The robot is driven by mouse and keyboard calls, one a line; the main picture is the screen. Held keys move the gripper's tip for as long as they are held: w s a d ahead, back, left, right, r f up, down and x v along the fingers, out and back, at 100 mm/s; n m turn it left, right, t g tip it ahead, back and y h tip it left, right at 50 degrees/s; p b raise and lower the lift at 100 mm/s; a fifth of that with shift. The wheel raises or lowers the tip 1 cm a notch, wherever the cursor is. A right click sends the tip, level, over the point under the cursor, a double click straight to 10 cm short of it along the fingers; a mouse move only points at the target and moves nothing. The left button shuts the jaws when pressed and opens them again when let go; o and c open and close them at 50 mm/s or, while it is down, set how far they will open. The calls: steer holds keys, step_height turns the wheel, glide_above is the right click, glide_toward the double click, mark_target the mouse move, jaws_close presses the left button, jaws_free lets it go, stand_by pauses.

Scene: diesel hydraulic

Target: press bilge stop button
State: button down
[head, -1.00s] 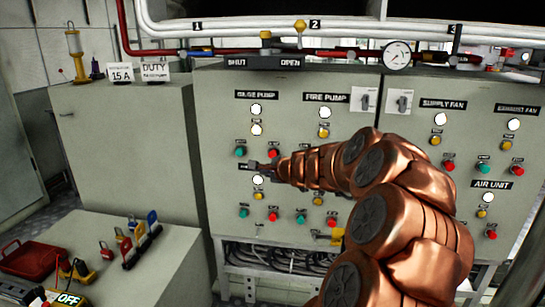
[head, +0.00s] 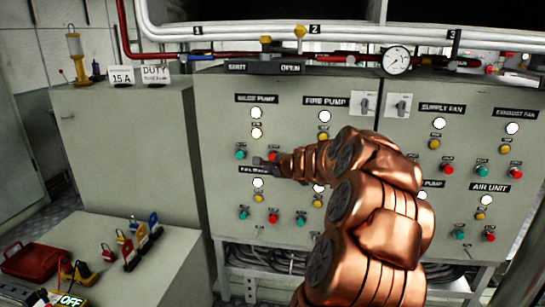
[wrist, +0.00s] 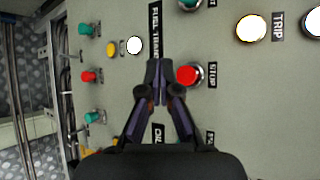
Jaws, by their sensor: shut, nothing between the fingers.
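The bilge stop button is the red one (head: 273,155) at the lower right of the BILGE PUMP group (head: 256,99), partly behind my gripper in the head view. The wrist view shows it as a red button (wrist: 188,76) beside a STOP label (wrist: 212,75). My gripper (head: 257,161) is shut and empty, in front of the panel just below and left of the button. In the wrist view the closed fingertips (wrist: 157,66) lie just left of the red button, over the end of the FUEL TRANS label (wrist: 155,28). I cannot tell whether they touch the panel.
A green button (head: 240,153) sits left of the red one. Below are the fuel transfer lamps and buttons (head: 244,213). A bench with padlocks (head: 140,240) and a red tray (head: 35,260) stands at the lower left. Pipes and a gauge (head: 396,60) run above the panel.

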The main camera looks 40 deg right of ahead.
steer(key=shift+w+d+p, duration=0.45)
steer(key=shift+w+d, duration=0.1)
steer(key=shift+d, duration=0.2)
steer(key=shift+w+d+p, duration=0.4)
steer(key=shift+w+d, duration=0.15)
steer(key=shift+d, duration=0.15)
steer(key=shift+d, duration=0.1)
stand_by(0.4)
steer(key=shift+w+d+p, duration=0.2)
steer(key=shift+d+p, duration=0.1)
steer(key=shift+w+d+p, duration=0.25)
steer(key=shift+d+p, duration=0.1)
steer(key=shift+d, duration=0.05)
stand_by(0.9)
steer(key=shift+a, duration=0.1)
steer(key=shift+s+a+f+b, duration=0.1)
steer(key=shift+s+a+b, duration=0.4)
steer(key=shift+a, duration=0.2)
steer(key=shift+s+a, duration=0.1)
